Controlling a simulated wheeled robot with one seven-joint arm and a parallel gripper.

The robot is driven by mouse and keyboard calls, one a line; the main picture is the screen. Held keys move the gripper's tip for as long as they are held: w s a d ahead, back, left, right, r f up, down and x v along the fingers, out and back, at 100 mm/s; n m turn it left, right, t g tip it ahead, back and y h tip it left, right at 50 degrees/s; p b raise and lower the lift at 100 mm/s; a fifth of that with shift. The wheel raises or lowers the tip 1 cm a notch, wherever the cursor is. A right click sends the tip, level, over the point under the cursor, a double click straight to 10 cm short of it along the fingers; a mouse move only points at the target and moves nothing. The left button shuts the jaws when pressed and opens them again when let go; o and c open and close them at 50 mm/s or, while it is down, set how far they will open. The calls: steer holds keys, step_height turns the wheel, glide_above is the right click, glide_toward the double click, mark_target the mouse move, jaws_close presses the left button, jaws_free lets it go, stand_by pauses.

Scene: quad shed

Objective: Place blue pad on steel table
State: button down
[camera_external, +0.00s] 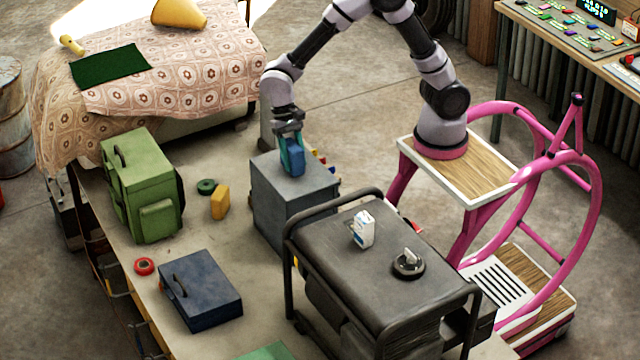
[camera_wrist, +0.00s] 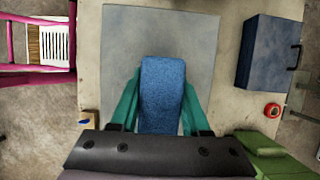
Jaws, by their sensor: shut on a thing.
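The blue pad (camera_external: 298,151) is a small upright block held between the teal fingers of my gripper (camera_external: 292,165). In the wrist view the pad (camera_wrist: 162,95) fills the space between both fingers. My gripper points down over the top of a grey box (camera_external: 275,195), which also shows under the pad in the wrist view (camera_wrist: 120,45). I cannot tell whether the pad touches the box top. The box stands on a long pale-topped workbench (camera_external: 190,255). Which surface is the steel table is not clear from the frames.
A dark metal cart (camera_external: 345,265) with a raised rail stands close to the right, bearing a white carton (camera_external: 363,230). A green case (camera_external: 145,190), yellow block (camera_external: 220,202), red tape roll (camera_external: 145,266) and navy toolbox (camera_external: 202,290) occupy the bench, with bare patches between.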

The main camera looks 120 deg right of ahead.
step_height(320, 180, up, 15)
steer(key=w+a, duration=0.6)
steer(key=w, duration=0.3)
steer(key=w+a, duration=0.5)
steer(key=w, duration=0.4)
steer(key=f, duration=4)
steer(key=shift+w+a+f, duration=0.15)
steer(key=shift+a, duration=0.15)
steer(key=shift+f, duration=0.1)
steer(key=shift+c, duration=1.9)
jaws_free()
